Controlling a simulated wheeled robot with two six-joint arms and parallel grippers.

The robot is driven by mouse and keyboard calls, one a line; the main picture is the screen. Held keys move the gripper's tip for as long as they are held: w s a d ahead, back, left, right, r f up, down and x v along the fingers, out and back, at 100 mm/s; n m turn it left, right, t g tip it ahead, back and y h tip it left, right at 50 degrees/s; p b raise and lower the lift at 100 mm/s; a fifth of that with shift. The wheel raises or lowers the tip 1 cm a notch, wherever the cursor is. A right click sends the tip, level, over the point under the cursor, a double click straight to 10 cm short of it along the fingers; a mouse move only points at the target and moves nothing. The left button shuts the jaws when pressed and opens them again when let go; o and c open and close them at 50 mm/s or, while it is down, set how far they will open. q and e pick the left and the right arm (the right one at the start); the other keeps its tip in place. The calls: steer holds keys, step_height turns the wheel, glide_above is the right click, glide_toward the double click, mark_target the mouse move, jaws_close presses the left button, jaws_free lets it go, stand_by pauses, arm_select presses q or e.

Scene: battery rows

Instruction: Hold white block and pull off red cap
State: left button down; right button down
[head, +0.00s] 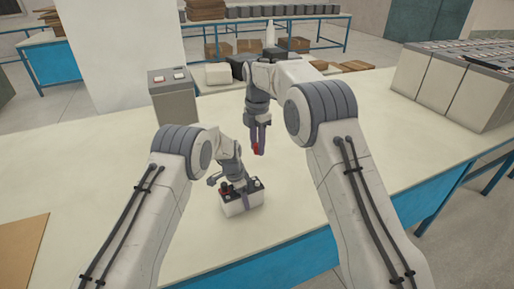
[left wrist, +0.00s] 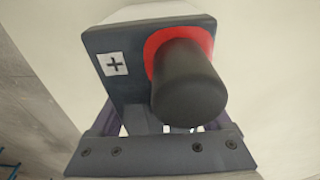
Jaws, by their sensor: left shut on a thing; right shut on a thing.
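The white block (head: 240,206) has a dark top and stands upright on the table. My left gripper (head: 242,193) is shut on it from above. In the left wrist view, its dark top (left wrist: 128,75) shows a plus label and a black post (left wrist: 188,85) with a red ring around its base. The red cap (head: 256,148) is between the fingers of my right gripper (head: 258,147), which is shut on it, above the table and apart from the block. The cap is small and partly hidden by the fingers.
A grey box (head: 174,100) stands behind the left arm. Large battery-like blocks (head: 460,90) stand in rows at the right rear. Cartons (head: 250,47) lie beyond the table. The cream tabletop (head: 300,215) around the white block is mostly clear; a brown sheet (head: 22,248) lies at the left front.

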steer(key=shift+r, duration=1)
arm_select(q)
jaws_free()
steer(key=shift+r, duration=0.1)
steer(key=r, duration=0.4)
steer(key=a+r, duration=0.1)
steer(key=r, duration=0.6)
steer(key=shift+s+a+r, duration=0.3)
steer(key=shift+s+r, duration=0.05)
steer(key=shift+r, duration=0.05)
arm_select(e)
steer(key=shift+f, duration=0.1)
